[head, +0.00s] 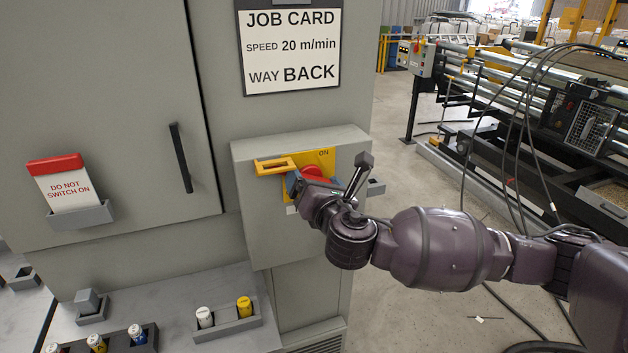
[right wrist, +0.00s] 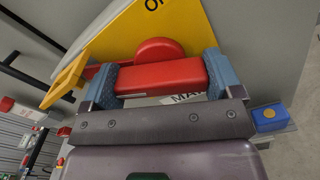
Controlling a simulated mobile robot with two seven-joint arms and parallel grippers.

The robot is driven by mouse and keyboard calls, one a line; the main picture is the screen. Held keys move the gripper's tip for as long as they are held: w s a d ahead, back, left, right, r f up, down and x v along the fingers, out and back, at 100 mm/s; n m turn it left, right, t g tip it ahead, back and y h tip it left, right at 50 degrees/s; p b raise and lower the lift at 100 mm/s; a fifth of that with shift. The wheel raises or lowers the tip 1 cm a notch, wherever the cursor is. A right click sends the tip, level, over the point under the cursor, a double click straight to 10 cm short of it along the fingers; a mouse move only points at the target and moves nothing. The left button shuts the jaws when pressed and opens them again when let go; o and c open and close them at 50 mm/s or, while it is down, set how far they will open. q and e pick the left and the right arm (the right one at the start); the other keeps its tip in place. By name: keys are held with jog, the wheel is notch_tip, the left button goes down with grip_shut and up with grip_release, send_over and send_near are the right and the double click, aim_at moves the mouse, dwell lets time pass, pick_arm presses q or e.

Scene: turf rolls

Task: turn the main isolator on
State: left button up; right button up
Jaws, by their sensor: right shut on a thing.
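The main isolator is a yellow plate (head: 322,163) marked ON at its upper right, on the front of a grey box (head: 262,230). Its red handle (head: 312,171) is largely hidden by my right gripper (head: 303,184) in the head view. In the right wrist view the red handle (right wrist: 162,76) lies between the two blue fingertips, and my right gripper (right wrist: 160,82) is shut on it. A yellow slotted bracket (head: 275,166) sticks out at the plate's left; it also shows in the right wrist view (right wrist: 67,76). My left gripper is not in view.
A red-topped DO NOT SWITCH ON card (head: 68,187) stands in a holder on the cabinet door (head: 110,110). A job card (head: 291,47) hangs above the box. A blue block (right wrist: 270,117) sits right of the gripper. Small cylinders stand in trays (head: 228,327) below.

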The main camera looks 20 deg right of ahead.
jog(key=m+p, duration=0.1)
jog(key=m, duration=0.5)
jog(key=shift+f, duration=0.1)
jog(key=m+p, duration=0.1)
jog(key=m, duration=0.5)
jog(key=shift+m, duration=0.4)
jog(key=o, duration=0.7)
jog(key=shift+o, duration=0.2)
jog(key=s+b, duration=0.1)
jog(key=s, duration=1)
jog(key=shift+d, duration=0.15)
jog(key=shift+m, duration=0.3)
